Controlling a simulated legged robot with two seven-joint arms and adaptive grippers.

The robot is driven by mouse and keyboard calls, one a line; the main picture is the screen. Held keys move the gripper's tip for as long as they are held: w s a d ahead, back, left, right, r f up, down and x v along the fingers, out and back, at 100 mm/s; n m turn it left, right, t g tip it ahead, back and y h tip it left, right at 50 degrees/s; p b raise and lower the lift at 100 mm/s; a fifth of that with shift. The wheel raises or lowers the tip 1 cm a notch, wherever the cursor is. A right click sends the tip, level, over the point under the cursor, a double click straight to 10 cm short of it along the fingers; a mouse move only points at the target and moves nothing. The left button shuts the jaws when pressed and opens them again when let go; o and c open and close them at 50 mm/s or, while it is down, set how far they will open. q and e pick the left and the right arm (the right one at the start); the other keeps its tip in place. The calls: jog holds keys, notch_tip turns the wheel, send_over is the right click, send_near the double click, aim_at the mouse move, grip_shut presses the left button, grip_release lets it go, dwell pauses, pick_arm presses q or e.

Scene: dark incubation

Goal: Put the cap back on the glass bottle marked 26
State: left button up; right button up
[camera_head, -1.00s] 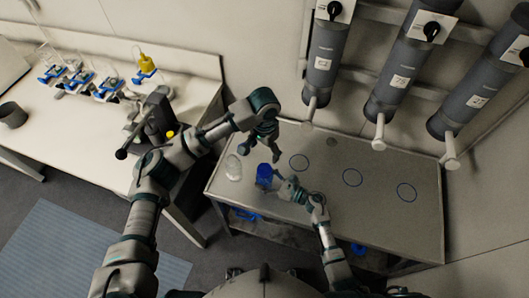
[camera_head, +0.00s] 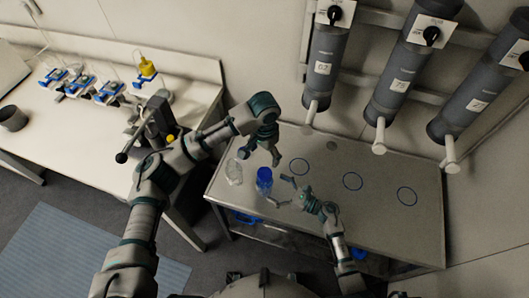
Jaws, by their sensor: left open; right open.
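A clear glass bottle (camera_head: 234,173) stands at the left end of the grey table. Just right of it stands a blue bottle-like object (camera_head: 264,183) with a bright blue top. I cannot read a number on either, and no separate loose cap can be made out. My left gripper (camera_head: 260,157) is open and empty, pointing down above and behind the two bottles. My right gripper (camera_head: 280,192) is open and empty, just right of the blue object, with its fingers facing it. I cannot tell whether a fingertip touches it.
The grey table (camera_head: 330,228) has several blue rings marked on it, with free room at the right. Grey cylinders (camera_head: 324,60) with taps hang on the wall above its back edge. A white bench (camera_head: 75,135) at left holds blue stands and a yellow-topped flask (camera_head: 147,68).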

jog(key=v, duration=0.7)
jog(key=shift+d, duration=0.1)
